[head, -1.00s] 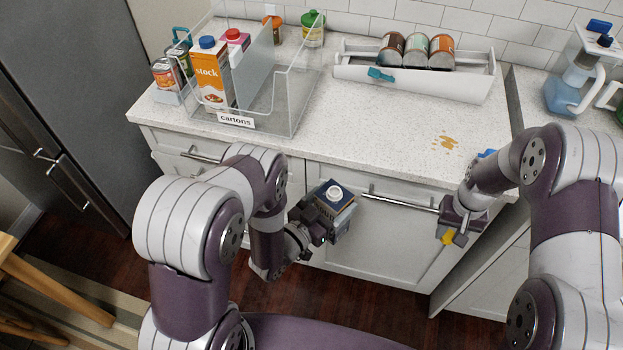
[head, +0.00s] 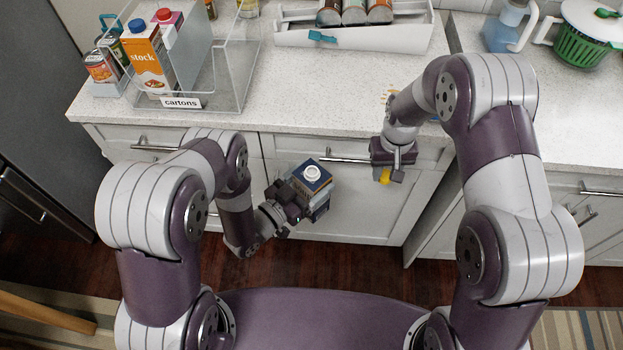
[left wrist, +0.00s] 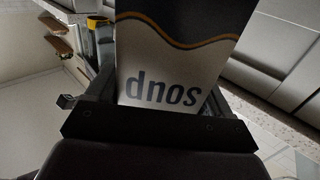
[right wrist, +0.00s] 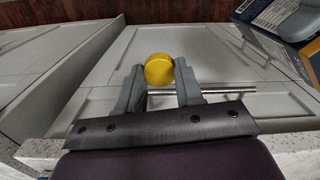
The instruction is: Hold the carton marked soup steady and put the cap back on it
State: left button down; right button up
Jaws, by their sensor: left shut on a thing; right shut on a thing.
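The soup carton (head: 322,188) is dark blue on top with a bare white spout, and stands roughly upright in front of the lower cabinets. My left gripper (head: 298,197) is shut on it; in the left wrist view the carton (left wrist: 175,55) shows its word upside down between the fingers. My right gripper (head: 392,162) is shut on the yellow cap (head: 384,175), to the right of the carton and apart from it. The cap (right wrist: 159,70) sits between the fingertips in the right wrist view, with the carton (right wrist: 285,20) at upper right.
The counter (head: 320,95) lies behind both grippers, and a cabinet handle (head: 345,160) is close behind. A clear bin labelled cartons (head: 225,98) holds a stock carton (head: 148,62) and a pink-topped carton (head: 170,30). A white can rack (head: 350,38) stands at the back.

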send_near(312, 171)
jog(key=w+d+f, duration=0.4)
jog(key=d+f, duration=0.1)
jog(key=f, duration=0.1)
jog(key=a+r, duration=0.1)
jog(key=a, duration=0.1)
jog(key=s+a+r+m, duration=0.2)
jog(key=a+r, duration=0.1)
jog(key=shift+s+a+r, duration=0.1)
jog(key=shift+s+a, duration=0.1)
jog(key=shift+a, duration=0.1)
jog(key=m, duration=0.1)
jog(key=s+r+m, duration=0.1)
jog(key=m, duration=0.1)
jog(key=shift+d+r+m, duration=0.15)
jog(key=shift+r+m, duration=0.05)
jog(key=shift+m, duration=0.1)
jog(key=shift+s+d+m, duration=0.2)
jog(key=shift+s+m, duration=0.05)
jog(key=shift+m, duration=0.45)
jog(key=shift+f, duration=0.2)
jog(key=shift+f, duration=1.9)
jog(key=shift+a, duration=0.1)
